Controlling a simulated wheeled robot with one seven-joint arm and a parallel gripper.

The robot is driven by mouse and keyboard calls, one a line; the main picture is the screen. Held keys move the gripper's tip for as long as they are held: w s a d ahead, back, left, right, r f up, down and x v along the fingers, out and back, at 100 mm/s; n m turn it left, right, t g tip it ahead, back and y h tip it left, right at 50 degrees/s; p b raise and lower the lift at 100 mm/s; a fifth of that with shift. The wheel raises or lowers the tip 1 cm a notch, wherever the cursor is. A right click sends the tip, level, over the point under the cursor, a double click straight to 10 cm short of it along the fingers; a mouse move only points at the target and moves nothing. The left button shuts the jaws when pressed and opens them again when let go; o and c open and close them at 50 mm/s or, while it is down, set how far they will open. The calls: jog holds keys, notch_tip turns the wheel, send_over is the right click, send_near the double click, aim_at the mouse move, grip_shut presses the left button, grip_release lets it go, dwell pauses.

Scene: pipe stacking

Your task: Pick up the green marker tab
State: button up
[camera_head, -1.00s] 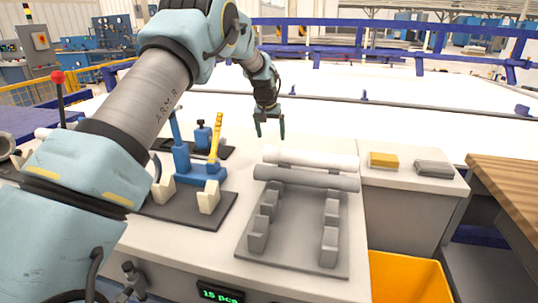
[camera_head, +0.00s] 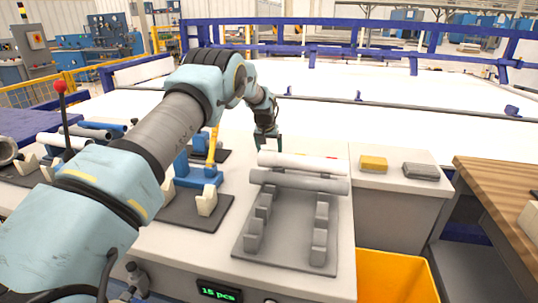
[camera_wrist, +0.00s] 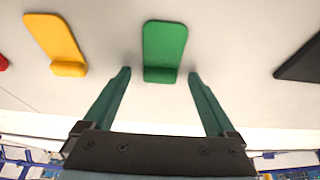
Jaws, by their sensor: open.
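The green marker tab (camera_wrist: 166,42) lies on the pale worktop in the wrist view, a flat rounded strip with a raised lip at its near end. My gripper (camera_wrist: 160,75) is open, with one dark green finger on each side of the tab's lip end and a gap on both sides. Nothing is held. I cannot make out the green tab in the head view.
A yellow tab (camera_wrist: 56,42) lies left of the green one, and a red one (camera_wrist: 3,63) shows at the edge. A dark plate (camera_wrist: 302,62) is at the right. A blue clamp stand (camera_head: 197,175) stands left.

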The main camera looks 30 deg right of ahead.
jog(key=shift+c, duration=0.2)
jog(key=c, duration=1.4)
notch_tip(320, 180, up, 10)
jog(key=b, duration=0.3)
